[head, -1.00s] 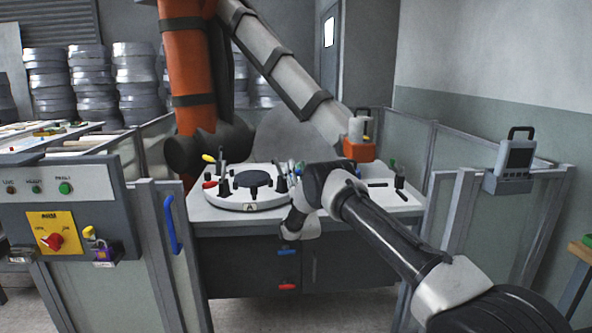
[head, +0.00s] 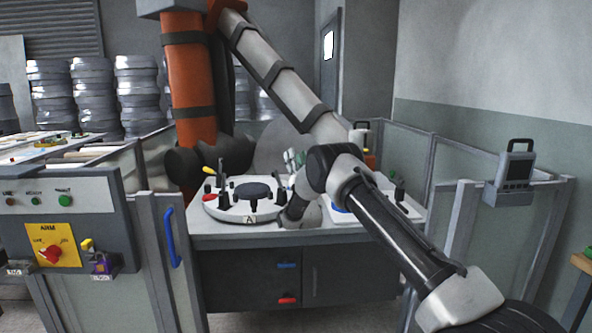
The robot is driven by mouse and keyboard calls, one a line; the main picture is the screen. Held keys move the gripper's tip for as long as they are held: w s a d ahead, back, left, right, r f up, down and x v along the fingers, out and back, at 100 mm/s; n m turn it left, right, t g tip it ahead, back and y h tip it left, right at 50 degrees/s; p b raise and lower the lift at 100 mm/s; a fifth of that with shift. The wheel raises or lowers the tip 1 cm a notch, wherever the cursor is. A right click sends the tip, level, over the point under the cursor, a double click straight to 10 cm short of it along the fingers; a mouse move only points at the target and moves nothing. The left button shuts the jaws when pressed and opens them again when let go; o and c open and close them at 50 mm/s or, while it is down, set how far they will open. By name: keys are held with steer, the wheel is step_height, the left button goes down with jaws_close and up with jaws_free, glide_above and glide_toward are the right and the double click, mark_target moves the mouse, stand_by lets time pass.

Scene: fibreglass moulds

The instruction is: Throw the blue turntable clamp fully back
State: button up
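The round white turntable (head: 238,212), marked A, sits on the left of the bench top. It carries a black central disc (head: 252,191) and several dark clamps. One clamp has a yellow handle (head: 209,170) and one has a red handle (head: 208,198), both at its left side. I cannot make out a blue clamp handle on the turntable; my wrist covers its right edge. My arm reaches in from the lower right, and its wrist is at the turntable's right side. My gripper's fingers cannot be told apart there, nor whether they touch anything.
A blue patch (head: 340,209) shows behind my forearm on the bench's right. The cabinet below has a blue handle (head: 288,266) and a red handle (head: 288,300). Fence panels flank the bench. A control box (head: 55,225) stands left, a pendant (head: 516,165) right. A large orange robot arm (head: 190,90) stands behind.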

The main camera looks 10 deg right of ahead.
steer(key=shift+r, duration=0.2)
steer(key=w+f+v, duration=0.1)
steer(key=v, duration=0.8)
steer(key=shift+a, duration=0.3)
stand_by(0.3)
steer(key=shift+r, duration=0.2)
